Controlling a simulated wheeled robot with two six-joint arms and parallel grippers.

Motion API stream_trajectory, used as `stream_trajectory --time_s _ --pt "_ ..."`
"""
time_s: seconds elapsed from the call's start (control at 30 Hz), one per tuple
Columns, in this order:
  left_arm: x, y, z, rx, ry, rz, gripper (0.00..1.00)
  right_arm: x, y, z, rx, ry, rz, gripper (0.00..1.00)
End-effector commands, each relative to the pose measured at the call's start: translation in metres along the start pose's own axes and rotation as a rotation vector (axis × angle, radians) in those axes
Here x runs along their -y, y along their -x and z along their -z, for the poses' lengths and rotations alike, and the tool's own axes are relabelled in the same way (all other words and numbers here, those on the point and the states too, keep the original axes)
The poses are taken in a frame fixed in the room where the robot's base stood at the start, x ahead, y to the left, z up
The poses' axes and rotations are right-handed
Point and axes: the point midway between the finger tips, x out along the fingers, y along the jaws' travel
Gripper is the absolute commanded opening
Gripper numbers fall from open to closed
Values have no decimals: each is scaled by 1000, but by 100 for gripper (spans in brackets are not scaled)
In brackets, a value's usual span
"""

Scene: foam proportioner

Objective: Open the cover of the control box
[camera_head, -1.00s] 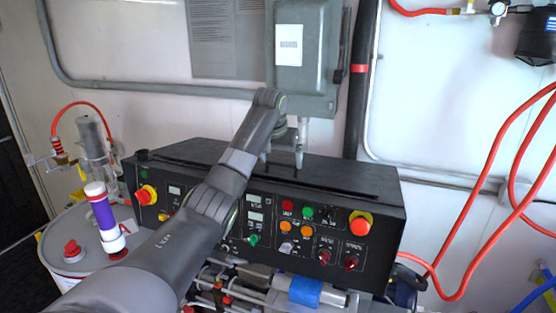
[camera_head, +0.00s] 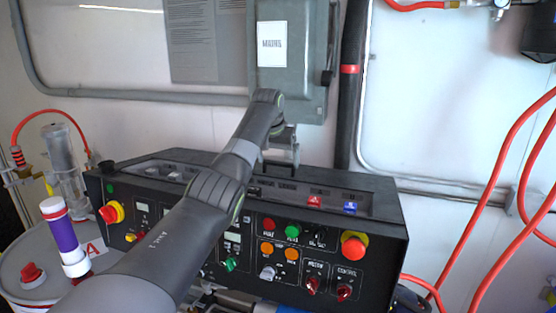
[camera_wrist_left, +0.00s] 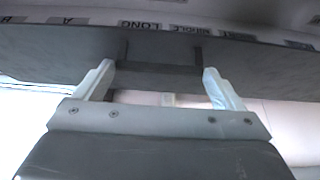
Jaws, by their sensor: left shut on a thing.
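The black control box (camera_head: 385,262) stands in front of the wall in the head view. Its top recess shows a red switch (camera_head: 314,202) and a blue switch (camera_head: 350,207). In the wrist view, the cover (camera_wrist_left: 60,48) is a dark grey panel with a bar handle (camera_wrist_left: 160,69) on it. My left gripper (camera_wrist_left: 157,82) has its fingers at either end of this handle and is shut on it. In the head view, the left gripper (camera_head: 280,156) is over the box's rear edge, partly hidden by my arm. The cover looks raised there, nearly edge-on. My right gripper is out of view.
A grey wall cabinet (camera_head: 290,70) hangs behind the gripper, beside a dark vertical pipe (camera_head: 349,110). A drum (camera_head: 35,258) with a purple-banded cylinder (camera_head: 63,236) stands at the left. Red hoses (camera_head: 490,190) hang at the right.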

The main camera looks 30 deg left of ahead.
Motion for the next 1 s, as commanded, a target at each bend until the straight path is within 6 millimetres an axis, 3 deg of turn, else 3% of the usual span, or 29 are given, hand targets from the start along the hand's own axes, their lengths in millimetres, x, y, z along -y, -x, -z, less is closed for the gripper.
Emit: stream_trajectory --time_s 0.47,0.5,0.53,0.83,1.0 --pt "0 -4 -3 10 0 -1 50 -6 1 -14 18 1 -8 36" --pt "0 -4 -3 10 0 -1 93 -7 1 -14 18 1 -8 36" --pt "-1 -4 -3 10 0 -1 97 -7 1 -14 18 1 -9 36" --pt "0 -1 -2 5 0 0 100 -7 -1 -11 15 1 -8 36" --pt "0 17 -2 0 0 0 100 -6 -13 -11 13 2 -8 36"
